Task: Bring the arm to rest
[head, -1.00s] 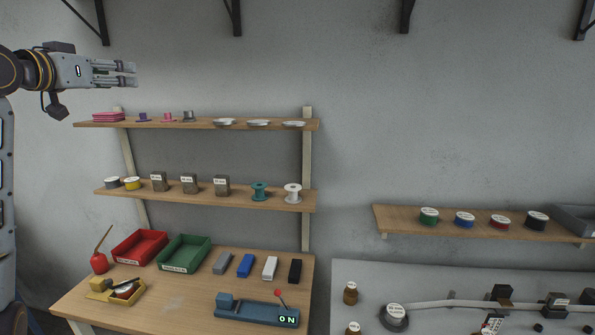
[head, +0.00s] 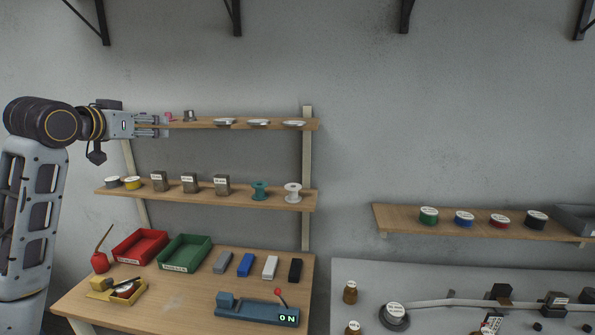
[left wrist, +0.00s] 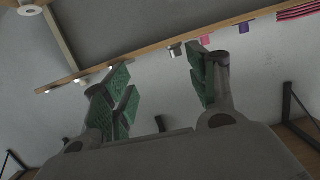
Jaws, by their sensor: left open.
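My left gripper (head: 166,126) is at the upper left of the head view, pointing right, in front of the left end of the top shelf (head: 270,125). It hides part of what stands there. In the left wrist view the fingers (left wrist: 160,88) with green pads are spread apart, with nothing between them. My left arm (head: 30,190) comes up from the lower left. My right gripper is not in view.
The top shelf holds a pink piece, a grey piece (head: 190,116) and white dishes (head: 258,122). The middle shelf (head: 230,203) holds spools and tins. The workbench (head: 180,300) below carries red and green trays (head: 184,253).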

